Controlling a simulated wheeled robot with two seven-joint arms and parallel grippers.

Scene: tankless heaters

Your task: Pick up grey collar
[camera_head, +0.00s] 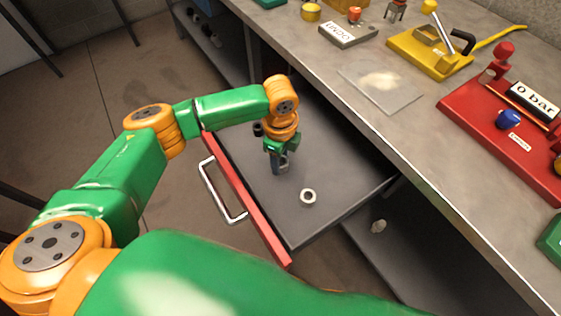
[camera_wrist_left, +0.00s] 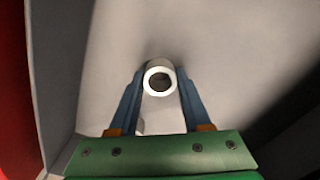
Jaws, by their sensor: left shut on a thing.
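My left gripper (camera_head: 281,165) points down into the open drawer, above or near its floor. In the left wrist view its two blue fingers (camera_wrist_left: 160,85) are shut on a light grey collar (camera_wrist_left: 160,66), a short tube whose round open end faces the camera. In the head view this held collar is hidden by the gripper. Another light grey ring (camera_head: 308,197) lies on the drawer floor, apart from the gripper, to its lower right. My right gripper is not in view.
The grey drawer (camera_head: 335,204) has a red front (camera_head: 246,200) and a metal handle (camera_head: 212,190). The workbench (camera_head: 420,140) on the right holds a yellow stand (camera_head: 410,44), a red tray (camera_head: 475,118) and a clear sheet.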

